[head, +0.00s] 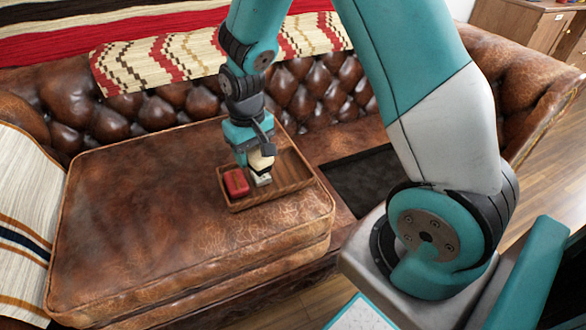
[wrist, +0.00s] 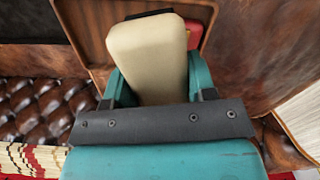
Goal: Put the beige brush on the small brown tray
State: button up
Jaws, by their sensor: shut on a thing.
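The beige brush (head: 261,163) is in my gripper (head: 255,150), which points down over the small brown tray (head: 292,171). In the wrist view the brush (wrist: 147,58) fills the space between the two teal fingers of my gripper (wrist: 158,85). Its pale lower end shows inside the tray's outline in the head view; I cannot tell if it touches the tray floor. The tray's wooden rim also shows in the wrist view (wrist: 83,30). My gripper hides part of the tray's back side.
A red block-like object (head: 236,183) lies in the tray's left part, close beside the brush. The tray sits on a thick brown leather cushion (head: 150,215) on a tufted sofa (head: 300,90). A dark flat area (head: 365,182) lies right of the cushion. The cushion's left part is clear.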

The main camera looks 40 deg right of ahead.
aim_at(286, 172)
jog(key=w+d+r+m+b, duration=0.1)
jog(key=d+r+m+b, duration=0.15)
jog(key=d+r, duration=0.65)
jog(key=shift+m, duration=0.25)
jog(key=f+b, duration=0.1)
jog(key=f, duration=0.5)
jog(key=d+f+b, duration=0.1)
jog(key=f, duration=0.6)
jog(key=f+b, duration=0.1)
jog(key=f, duration=0.6)
jog(key=shift+d+b, duration=0.15)
jog(key=shift+b, duration=0.2)
jog(key=shift+f, duration=0.15)
